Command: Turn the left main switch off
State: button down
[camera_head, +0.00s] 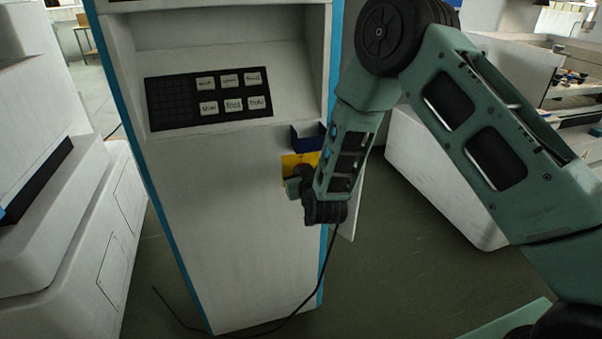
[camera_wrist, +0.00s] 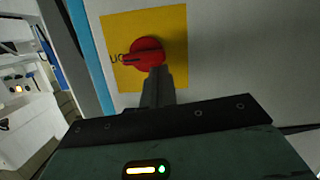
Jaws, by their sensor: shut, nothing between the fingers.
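A red rotary switch (camera_wrist: 147,50) sits on a yellow plate (camera_wrist: 175,22) on the white machine cabinet. Its grip lies roughly level in the wrist view, with one end toward dark lettering at the plate's left. In the head view the yellow plate (camera_head: 288,160) is partly hidden behind my arm, and little of the switch shows. My gripper (camera_wrist: 158,74) is shut and empty, with its fingertips at the lower edge of the red switch. I cannot tell whether they touch it. In the head view my gripper (camera_head: 293,187) is at the cabinet's right side, just below the plate.
A black keypad panel (camera_head: 208,97) with several white labelled keys is on the cabinet front. A dark blue holder (camera_head: 307,136) sticks out just above the yellow plate. A black cable (camera_head: 322,265) hangs to the floor. White machines stand at left and right.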

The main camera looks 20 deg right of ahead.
jog(key=shift+a+f+n+b, duration=0.25)
jog(key=shift+n+b, duration=0.25)
jog(key=shift+n, duration=0.2)
jog(key=shift+n+h, duration=0.3)
jog(key=shift+h, duration=0.1)
jog(key=shift+a+f+n+h+b, duration=0.15)
jog(key=shift+f+n+h+b, duration=0.25)
jog(key=shift+n, duration=0.3)
jog(key=shift+a+f+n+h+b, duration=0.15)
jog(key=shift+n+b, duration=0.3)
jog(key=shift+n, duration=0.25)
dwell(0.5)
jog(key=n, duration=0.2)
jog(key=f+n+t+h+b, duration=0.1)
jog(key=n, duration=0.3)
jog(key=shift+a+f+h+b, duration=0.1)
jog(key=shift+f+h+b, duration=0.25)
jog(key=shift+b, duration=0.05)
dwell(0.5)
